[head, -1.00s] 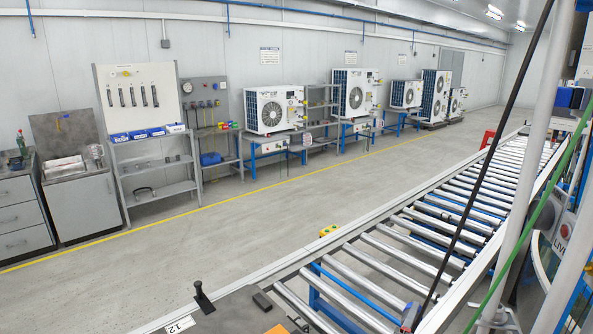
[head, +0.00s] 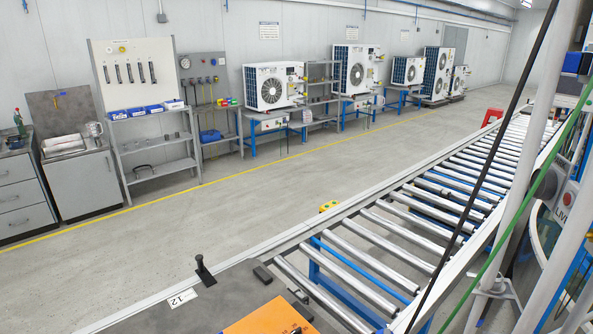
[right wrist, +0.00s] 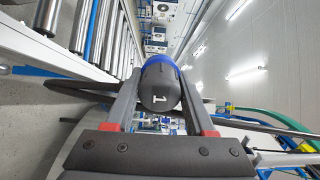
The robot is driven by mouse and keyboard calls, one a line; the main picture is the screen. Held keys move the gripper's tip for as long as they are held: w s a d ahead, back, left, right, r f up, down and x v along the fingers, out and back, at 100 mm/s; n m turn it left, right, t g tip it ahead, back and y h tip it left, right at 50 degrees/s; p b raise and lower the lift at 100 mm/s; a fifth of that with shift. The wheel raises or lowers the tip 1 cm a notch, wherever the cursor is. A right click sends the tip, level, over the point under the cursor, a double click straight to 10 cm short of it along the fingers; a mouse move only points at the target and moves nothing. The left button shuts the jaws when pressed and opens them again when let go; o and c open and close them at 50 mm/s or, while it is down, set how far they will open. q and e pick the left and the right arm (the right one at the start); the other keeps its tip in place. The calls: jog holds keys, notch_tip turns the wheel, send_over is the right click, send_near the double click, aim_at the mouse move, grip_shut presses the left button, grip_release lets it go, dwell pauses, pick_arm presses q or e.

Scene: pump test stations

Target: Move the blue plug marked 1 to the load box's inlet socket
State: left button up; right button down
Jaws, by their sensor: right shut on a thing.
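The plug marked 1 (right wrist: 160,86) is a dark grey cylinder with a white 1 on its end and a blue band (right wrist: 158,60) behind. In the right wrist view it sits between the two fingers of my right gripper (right wrist: 162,98), which is shut on it and holds it in the air. The plug's far end is hidden. In the head view neither gripper shows. I cannot make out the load box or its inlet socket in either view.
A roller conveyor (head: 385,238) runs from the lower middle to the upper right. White posts (head: 519,180), a black cable and a green hose cross the right side. An orange panel (head: 268,318) lies at the bottom.

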jog(key=s+a+f+n+y, duration=0.2)
jog(key=s+a+f+y, duration=0.1)
jog(key=s, duration=0.4)
jog(key=shift+a+f+y+b, duration=0.15)
jog(key=shift+a+y+b, duration=0.2)
jog(key=shift+a, duration=0.5)
jog(key=w+a+r+n+g+y, duration=0.3)
jog(key=a+r+n+y, duration=0.5)
jog(key=a+r+y, duration=0.3)
jog(key=shift+w+a+g+y, duration=0.4)
jog(key=shift+w+a, duration=0.3)
jog(key=shift+w, duration=0.1)
